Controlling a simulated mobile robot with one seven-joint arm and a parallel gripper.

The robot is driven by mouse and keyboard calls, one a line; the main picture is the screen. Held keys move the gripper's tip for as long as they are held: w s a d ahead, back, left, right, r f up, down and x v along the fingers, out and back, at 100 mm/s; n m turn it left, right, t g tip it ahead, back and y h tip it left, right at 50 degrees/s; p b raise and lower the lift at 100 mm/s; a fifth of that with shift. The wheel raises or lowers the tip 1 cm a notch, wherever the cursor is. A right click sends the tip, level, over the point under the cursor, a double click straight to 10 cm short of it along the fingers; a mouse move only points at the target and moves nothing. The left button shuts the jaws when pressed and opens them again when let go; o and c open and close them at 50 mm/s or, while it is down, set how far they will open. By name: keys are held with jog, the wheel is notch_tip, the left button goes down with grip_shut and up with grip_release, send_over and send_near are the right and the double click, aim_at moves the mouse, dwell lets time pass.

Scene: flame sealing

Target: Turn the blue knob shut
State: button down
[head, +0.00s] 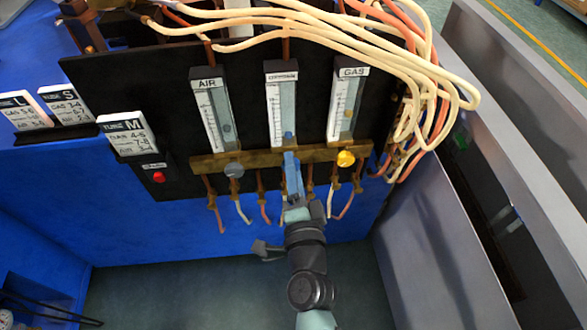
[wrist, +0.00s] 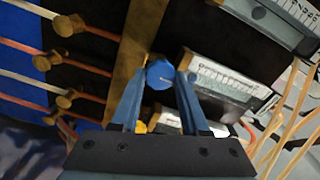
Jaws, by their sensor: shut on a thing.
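The blue knob (wrist: 158,75) sits between the fingertips of my gripper (wrist: 163,72) in the wrist view, and the blue fingers are shut on it from both sides. In the head view my gripper (head: 291,163) reaches up to the brass bar (head: 262,158) below the middle flow meter (head: 281,100). There the fingers largely hide the knob. I cannot tell how far the knob is turned.
A grey knob (head: 234,170) is left of my gripper under the AIR meter (head: 212,108). A yellow knob (head: 345,159) is right, under the GAS meter (head: 346,103). Thin hoses hang below the bar. Cream and orange hoses (head: 425,90) bundle at the right.

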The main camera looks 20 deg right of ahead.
dwell(0.3)
jog(key=shift+c, duration=2.2)
grip_release()
jog(key=shift+s, duration=0.15)
jog(key=b+v, duration=0.1)
jog(key=v, duration=1.1)
jog(key=shift+s+b, duration=0.35)
jog(key=shift+b, duration=0.05)
jog(key=shift+a+r, duration=0.1)
jog(key=shift+a, duration=0.05)
